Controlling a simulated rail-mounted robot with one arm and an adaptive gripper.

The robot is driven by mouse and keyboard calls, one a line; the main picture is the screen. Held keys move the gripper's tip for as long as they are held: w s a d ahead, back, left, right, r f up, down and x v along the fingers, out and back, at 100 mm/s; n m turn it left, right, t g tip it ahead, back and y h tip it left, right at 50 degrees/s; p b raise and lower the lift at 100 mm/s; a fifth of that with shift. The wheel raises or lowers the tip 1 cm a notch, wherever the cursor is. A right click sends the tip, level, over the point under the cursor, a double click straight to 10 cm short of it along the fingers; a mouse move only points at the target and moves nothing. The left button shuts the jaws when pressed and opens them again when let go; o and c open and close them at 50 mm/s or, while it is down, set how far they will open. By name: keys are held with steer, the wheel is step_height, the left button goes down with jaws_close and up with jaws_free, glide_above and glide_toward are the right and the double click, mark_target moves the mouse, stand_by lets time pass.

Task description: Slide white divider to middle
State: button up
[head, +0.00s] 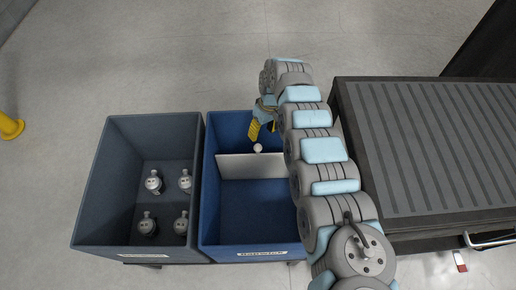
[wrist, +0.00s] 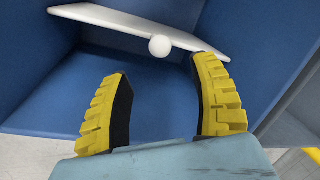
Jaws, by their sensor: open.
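The white divider (head: 270,166) stands across the inside of the blue bin (head: 223,222), part-way toward its far wall, with a round white knob (head: 257,148) on its upper edge. In the wrist view the divider (wrist: 110,18) crosses the top, with its knob (wrist: 160,46) near the middle. My gripper (head: 262,131) is over the far part of the bin, on the far side of the divider. In the wrist view the yellow-padded fingers (wrist: 160,82) are apart and empty. The knob lies beyond the gap between the fingertips, nearer the right one. Contact cannot be told.
A grey bin (head: 118,180) with several small bottle-like parts (head: 153,182) adjoins the blue bin's left side. A dark ribbed table or conveyor (head: 435,150) stands to the right. Bare floor lies beyond the bins, and a yellow post (head: 10,127) stands far left.

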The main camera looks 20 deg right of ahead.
mark_target(259, 145)
steer(key=f+b, duration=0.1)
steer(key=f, duration=0.2)
steer(key=a+f+b, duration=0.1)
steer(key=f, duration=0.2)
steer(key=f+b, duration=0.1)
steer(key=f, duration=0.2)
steer(key=shift+s+a, duration=0.15)
steer(key=shift+a, duration=0.2)
steer(key=shift+r, duration=0.1)
jaws_close()
